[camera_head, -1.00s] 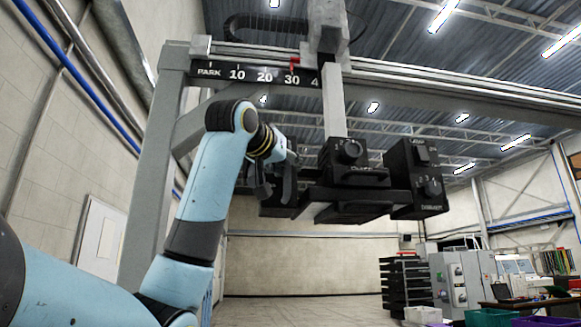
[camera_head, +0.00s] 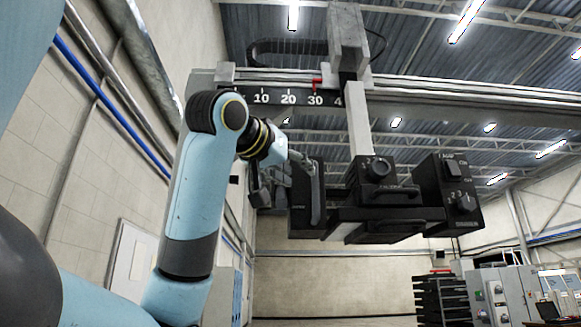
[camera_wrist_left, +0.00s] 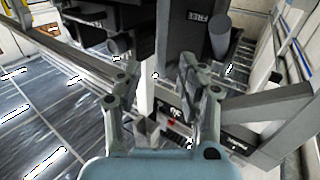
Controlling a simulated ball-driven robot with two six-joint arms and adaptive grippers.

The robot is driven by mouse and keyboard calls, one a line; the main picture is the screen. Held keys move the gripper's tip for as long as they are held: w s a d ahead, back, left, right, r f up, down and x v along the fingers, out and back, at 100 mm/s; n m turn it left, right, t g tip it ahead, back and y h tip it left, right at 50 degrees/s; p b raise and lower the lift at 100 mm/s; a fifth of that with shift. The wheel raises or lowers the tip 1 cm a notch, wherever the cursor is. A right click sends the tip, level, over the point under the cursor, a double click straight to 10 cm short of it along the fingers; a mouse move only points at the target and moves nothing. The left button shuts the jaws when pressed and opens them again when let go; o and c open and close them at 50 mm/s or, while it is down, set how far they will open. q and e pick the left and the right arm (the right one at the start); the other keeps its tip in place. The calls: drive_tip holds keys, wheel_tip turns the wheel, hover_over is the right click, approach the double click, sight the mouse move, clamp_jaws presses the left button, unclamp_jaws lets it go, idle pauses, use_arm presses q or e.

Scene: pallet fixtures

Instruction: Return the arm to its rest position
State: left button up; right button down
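My left arm (camera_head: 191,203) rises from the lower left, bends at a high elbow, and its forearm points right and away. Dark fixture parts (camera_wrist_left: 208,25), one with a partly readable label, show beyond the fingertips. My right gripper is not in view.
The fixture hangs by a grey column (camera_head: 360,130) from an overhead gantry beam (camera_head: 440,92) with a number scale (camera_head: 275,98). More black boxes (camera_head: 448,190) sit to the right. A wall with pipes (camera_head: 105,120) runs close on the left. Black racks (camera_head: 440,298) and grey cabinets (camera_head: 500,292) stand lower right.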

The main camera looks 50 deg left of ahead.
use_arm(q)
drive_tip(key=shift+v, duration=1)
